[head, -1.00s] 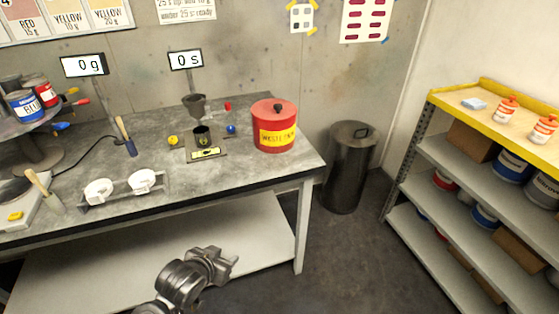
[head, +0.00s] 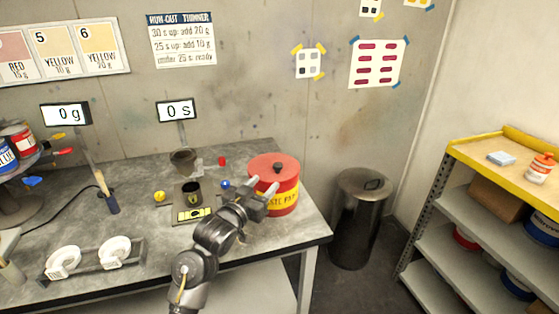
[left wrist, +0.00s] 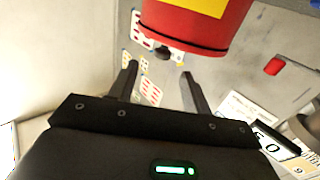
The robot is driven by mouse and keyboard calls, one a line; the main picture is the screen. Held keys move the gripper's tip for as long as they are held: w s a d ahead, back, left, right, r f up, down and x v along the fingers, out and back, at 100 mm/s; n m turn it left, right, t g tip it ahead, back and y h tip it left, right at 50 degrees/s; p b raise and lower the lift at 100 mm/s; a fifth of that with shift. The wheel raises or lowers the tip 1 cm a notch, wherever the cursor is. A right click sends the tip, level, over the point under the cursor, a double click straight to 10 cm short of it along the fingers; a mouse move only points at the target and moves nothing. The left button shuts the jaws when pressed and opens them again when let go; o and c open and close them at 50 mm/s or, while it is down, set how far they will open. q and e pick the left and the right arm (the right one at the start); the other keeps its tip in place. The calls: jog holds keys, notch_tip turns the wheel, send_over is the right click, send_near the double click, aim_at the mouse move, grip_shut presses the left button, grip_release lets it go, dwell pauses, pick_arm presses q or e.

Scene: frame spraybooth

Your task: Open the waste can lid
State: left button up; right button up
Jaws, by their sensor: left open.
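The waste can (head: 287,203) is red with a yellow label and stands on the bench's right end. Its red lid (head: 264,164) is on, with a black knob (head: 278,167) on top. My left gripper (head: 263,194) is open and empty, in front of the can and covering part of its left side and label. In the left wrist view the can (left wrist: 200,30) appears upside down at the top, and its knob (left wrist: 163,52) lies beyond the space between my open fingers (left wrist: 157,72). I cannot tell whether a finger touches the can.
A viscosity cup (head: 184,160) on a stand, a black cup (head: 192,192) and small coloured pieces are left of the can. A metal bin (head: 358,225) stands on the floor to the right. A yellow-topped shelf (head: 470,150) is further right.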

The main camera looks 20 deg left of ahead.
aim_at(276, 166)
pick_arm(q)
jog(key=x, duration=0.3)
jog(key=p+x, duration=0.1)
jog(key=x, duration=0.5)
jog(key=shift+w+a+r+p, duration=0.1)
jog(key=shift+w+a+p, duration=0.05)
jog(key=shift+a+p, duration=0.2)
jog(key=shift+w+d, duration=0.1)
jog(key=shift+w, duration=0.3)
grip_shut()
pick_arm(e)
jog(key=s+r, duration=0.1)
jog(key=s, duration=0.2)
jog(key=shift+r, duration=0.4)
